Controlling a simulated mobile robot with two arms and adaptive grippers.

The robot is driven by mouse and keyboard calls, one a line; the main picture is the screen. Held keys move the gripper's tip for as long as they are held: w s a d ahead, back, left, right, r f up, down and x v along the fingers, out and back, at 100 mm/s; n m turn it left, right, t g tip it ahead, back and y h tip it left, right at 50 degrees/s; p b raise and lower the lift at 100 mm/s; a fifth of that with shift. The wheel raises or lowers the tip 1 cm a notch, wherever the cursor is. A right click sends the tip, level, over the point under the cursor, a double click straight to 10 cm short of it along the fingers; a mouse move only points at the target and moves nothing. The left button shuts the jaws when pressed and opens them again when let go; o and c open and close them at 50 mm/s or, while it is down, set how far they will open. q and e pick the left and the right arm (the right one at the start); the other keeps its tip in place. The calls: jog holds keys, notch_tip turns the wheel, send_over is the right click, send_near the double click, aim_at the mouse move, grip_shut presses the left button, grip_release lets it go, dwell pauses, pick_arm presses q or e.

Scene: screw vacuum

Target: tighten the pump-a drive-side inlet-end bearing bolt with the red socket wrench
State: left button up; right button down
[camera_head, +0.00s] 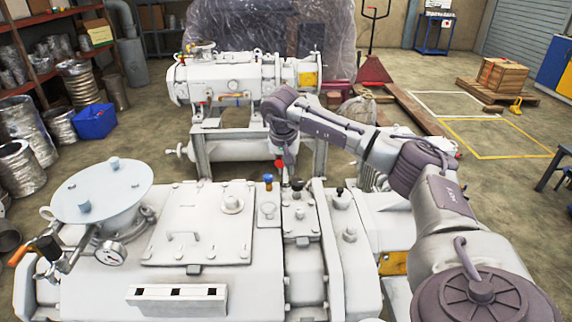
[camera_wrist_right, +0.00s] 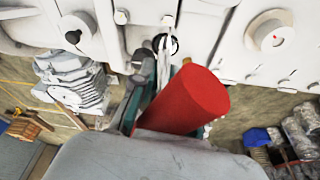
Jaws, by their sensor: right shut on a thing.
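The red socket wrench (camera_wrist_right: 188,98) shows large in the right wrist view, with its thick red handle close to the camera. Its pale shaft runs away from me toward a dark round part (camera_wrist_right: 166,44) on the white machine. I cannot tell whether the wrench's tip is on a bolt. My right gripper (camera_wrist_right: 150,92) is shut on the wrench. Which bolt is the task's is not clear. My left gripper is not in view.
A blue-topped fitting (camera_head: 268,181) and a dark-topped bolt (camera_head: 297,184) stand on the near pump beside my gripper. Another white pump (camera_head: 235,80) stands behind.

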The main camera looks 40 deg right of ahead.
aim_at(286, 184)
jog(key=shift+f+b, duration=0.9)
jog(key=shift+f, duration=1.6)
jog(key=shift+p, duration=0.4)
jog(key=shift+f+b, duration=0.35)
jog(key=shift+f, duration=0.25)
